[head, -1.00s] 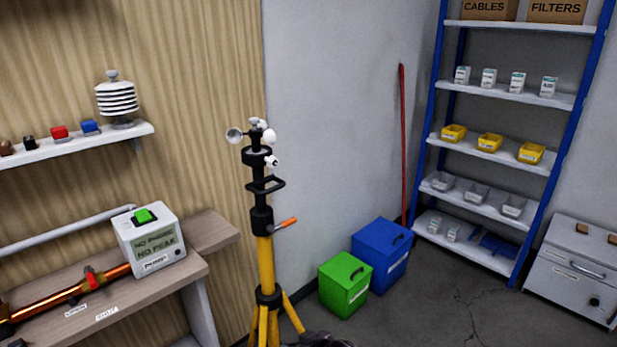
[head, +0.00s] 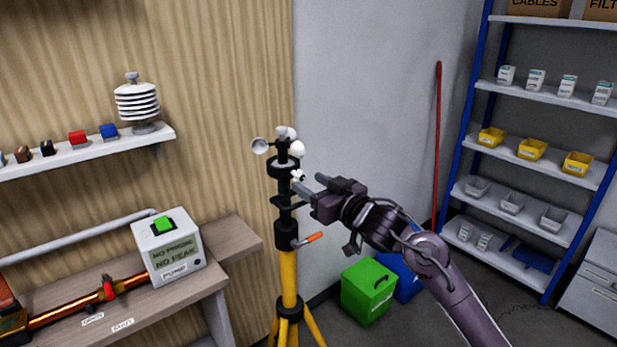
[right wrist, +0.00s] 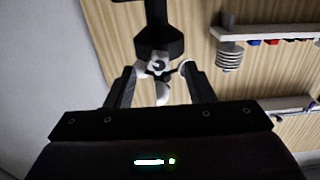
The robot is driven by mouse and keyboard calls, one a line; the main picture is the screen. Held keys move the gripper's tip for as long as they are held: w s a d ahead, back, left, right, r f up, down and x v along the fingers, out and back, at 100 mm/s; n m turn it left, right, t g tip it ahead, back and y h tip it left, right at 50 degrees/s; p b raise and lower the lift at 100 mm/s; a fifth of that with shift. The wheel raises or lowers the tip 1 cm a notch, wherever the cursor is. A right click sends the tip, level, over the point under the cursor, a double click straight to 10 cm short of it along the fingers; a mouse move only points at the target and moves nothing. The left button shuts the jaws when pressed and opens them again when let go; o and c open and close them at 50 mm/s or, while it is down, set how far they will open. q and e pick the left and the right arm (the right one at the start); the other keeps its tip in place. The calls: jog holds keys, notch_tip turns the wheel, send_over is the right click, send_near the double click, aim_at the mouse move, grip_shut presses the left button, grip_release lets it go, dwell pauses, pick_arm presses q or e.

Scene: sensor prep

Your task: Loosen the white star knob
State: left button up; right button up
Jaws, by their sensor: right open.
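The white star knob (head: 298,175) sits on the black collar (head: 283,167) near the top of the mast, just below the white cups. My right gripper (head: 308,182) is open, with its fingers pointing at the mast close by the knob. In the right wrist view, which looks upside down, the knob (right wrist: 157,66) appears between the two spread fingertips (right wrist: 158,70), in front of the collar (right wrist: 160,42). I cannot tell whether either finger touches it. My left gripper is not in view.
The mast stands on a yellow tripod (head: 289,275) with an orange lever (head: 307,240). Green (head: 368,290) and blue (head: 408,280) boxes stand behind my right arm.

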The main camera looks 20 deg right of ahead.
aim_at(298, 175)
jog(key=shift+x, duration=1.05)
jog(key=shift+w, duration=0.15)
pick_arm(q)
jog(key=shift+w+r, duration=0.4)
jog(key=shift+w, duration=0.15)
pick_arm(e)
jog(key=c, duration=1)
